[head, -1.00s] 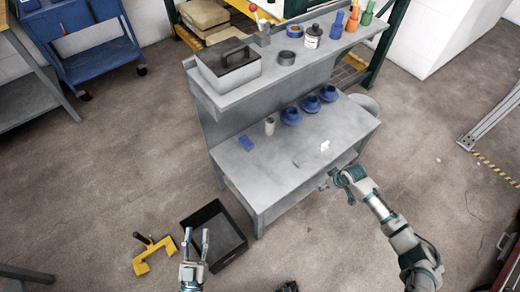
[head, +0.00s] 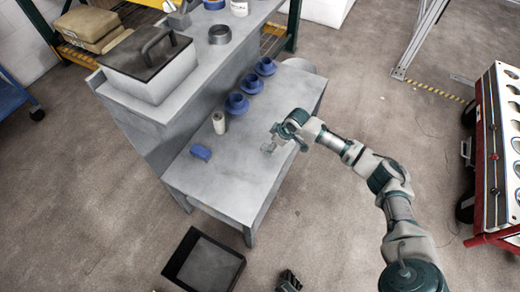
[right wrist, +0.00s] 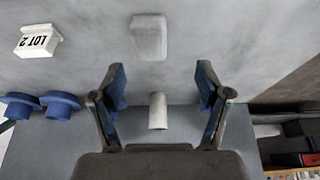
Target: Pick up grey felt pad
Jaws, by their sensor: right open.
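In the right wrist view, a pale grey, rounded rectangular piece (right wrist: 149,37), which looks like the grey felt pad, lies on the grey tabletop (right wrist: 240,40). It sits above the gap between my right fingertips, apart from them. My right gripper (right wrist: 159,68) is open with nothing between its fingers. In the head view, my right gripper (head: 274,140) is over the workbench (head: 235,185), near its front edge. There the pad is hard to tell from the fingers.
A pale cylinder (head: 219,122), a blue block (head: 201,152) and blue flanged parts (head: 237,104) stand on the bench. A white LOT 2 sign (right wrist: 38,40) is left of the pad. A raised shelf with a lidded box (head: 150,72) is behind. A black bin (head: 172,268) is on the floor.

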